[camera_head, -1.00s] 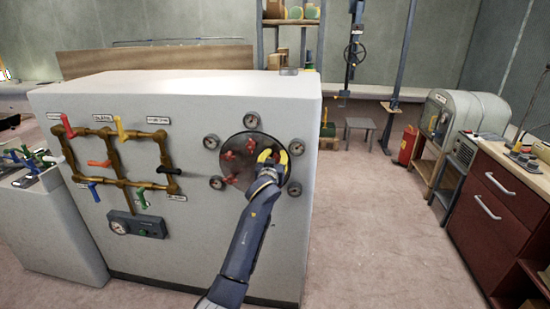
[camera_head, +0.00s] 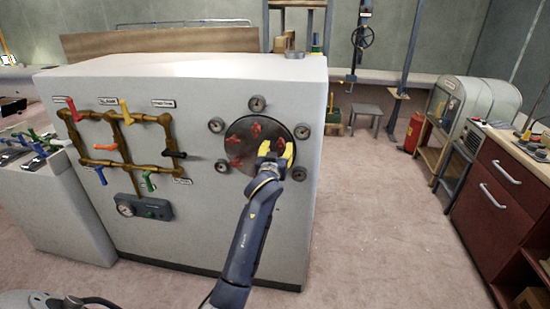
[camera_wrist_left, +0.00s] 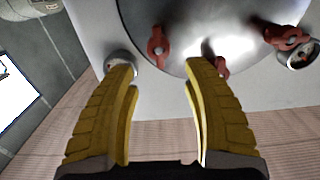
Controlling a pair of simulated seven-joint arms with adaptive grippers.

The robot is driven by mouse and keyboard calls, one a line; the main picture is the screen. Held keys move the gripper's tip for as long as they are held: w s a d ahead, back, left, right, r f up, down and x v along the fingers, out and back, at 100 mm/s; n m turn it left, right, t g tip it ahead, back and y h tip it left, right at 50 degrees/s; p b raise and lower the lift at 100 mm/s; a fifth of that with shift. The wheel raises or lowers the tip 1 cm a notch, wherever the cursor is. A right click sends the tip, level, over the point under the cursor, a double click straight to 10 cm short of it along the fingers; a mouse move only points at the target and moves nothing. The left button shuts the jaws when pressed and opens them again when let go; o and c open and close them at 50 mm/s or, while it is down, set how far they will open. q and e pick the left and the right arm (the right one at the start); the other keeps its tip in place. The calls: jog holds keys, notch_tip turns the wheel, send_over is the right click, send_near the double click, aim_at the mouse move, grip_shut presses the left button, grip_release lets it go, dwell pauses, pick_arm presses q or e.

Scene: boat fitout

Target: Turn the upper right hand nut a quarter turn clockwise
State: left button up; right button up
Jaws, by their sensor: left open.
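A dark round plate (camera_head: 232,151) on the grey block's front carries several red wing nuts. One red nut (camera_head: 256,130) is near its top, and another red nut (camera_head: 281,143) at its upper right is partly behind my left gripper (camera_head: 275,151). The gripper is open in front of the plate's right part. In the left wrist view its yellow fingers (camera_wrist_left: 162,76) are apart, with nothing held between them. A red nut (camera_wrist_left: 158,48) appears beyond the gap, and a second red nut (camera_wrist_left: 218,67) is beside the right fingertip. Whether the fingers touch a nut is unclear. My right gripper is not in view.
Brass pipes (camera_head: 123,147) with coloured levers stick out on the left. The floor right of the block is clear.

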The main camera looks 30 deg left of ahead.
pick_arm(q)
jog(key=shift+v, duration=3)
